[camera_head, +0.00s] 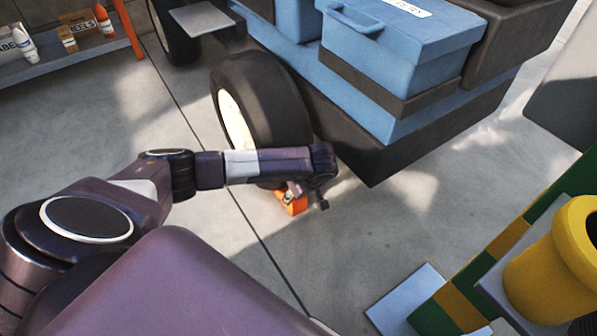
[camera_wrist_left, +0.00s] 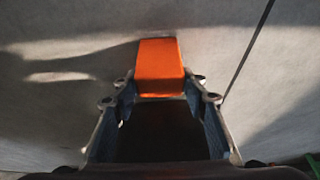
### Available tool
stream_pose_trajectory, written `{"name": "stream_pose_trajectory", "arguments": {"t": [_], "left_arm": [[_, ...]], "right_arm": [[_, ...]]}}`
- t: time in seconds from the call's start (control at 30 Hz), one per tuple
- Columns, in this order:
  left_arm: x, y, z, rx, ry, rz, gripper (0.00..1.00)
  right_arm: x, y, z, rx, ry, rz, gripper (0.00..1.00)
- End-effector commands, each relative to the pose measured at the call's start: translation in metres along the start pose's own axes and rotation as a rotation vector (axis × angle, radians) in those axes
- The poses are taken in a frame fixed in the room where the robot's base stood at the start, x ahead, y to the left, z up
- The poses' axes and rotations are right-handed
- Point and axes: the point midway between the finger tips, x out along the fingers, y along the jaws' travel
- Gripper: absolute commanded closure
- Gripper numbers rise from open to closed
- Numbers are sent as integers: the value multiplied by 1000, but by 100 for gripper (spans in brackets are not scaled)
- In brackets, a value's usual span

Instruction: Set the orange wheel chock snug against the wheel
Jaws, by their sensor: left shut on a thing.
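The orange wheel chock (camera_head: 294,205) is low near the floor, at the lower right side of the black wheel (camera_head: 270,95) with the cream hub. My left gripper (camera_head: 299,188) is shut on the chock. My left arm crosses in front of the wheel's lower part, so I cannot tell whether chock and wheel touch. In the left wrist view, the chock (camera_wrist_left: 160,62) sticks out beyond the two fingertips of my left gripper (camera_wrist_left: 161,98), with grey floor around it. My right gripper is in neither view.
The blue and black vehicle body (camera_head: 400,110) overhangs to the right of the wheel. A shelf (camera_head: 70,62) with bottles and boxes stands at the upper left. A yellow cylinder (camera_head: 545,275) is at the lower right. The floor (camera_head: 340,260) in front of the chock is clear.

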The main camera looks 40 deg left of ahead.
Motion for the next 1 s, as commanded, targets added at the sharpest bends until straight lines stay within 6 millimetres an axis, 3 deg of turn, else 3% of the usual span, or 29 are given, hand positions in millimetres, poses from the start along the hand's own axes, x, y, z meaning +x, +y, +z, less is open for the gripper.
{"name": "stream_pose_trajectory", "arguments": {"t": [0.03, 0.17, 0.2, 0.33, 0.73, 1.0], "left_arm": [[2, 0, -12, -9, 12, 1, 99], [2, 1, -14, -10, 15, 2, 99], [2, 1, -14, -10, 16, 2, 56], [1, 2, -16, -10, 18, 4, 41], [-7, 4, -17, -12, 19, 8, 40], [-58, 3, -10, -5, 11, 10, 40]], "right_arm": [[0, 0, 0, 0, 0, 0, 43], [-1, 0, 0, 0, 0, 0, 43], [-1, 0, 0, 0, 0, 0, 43], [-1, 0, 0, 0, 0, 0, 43], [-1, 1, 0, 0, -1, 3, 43], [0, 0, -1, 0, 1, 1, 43]]}}
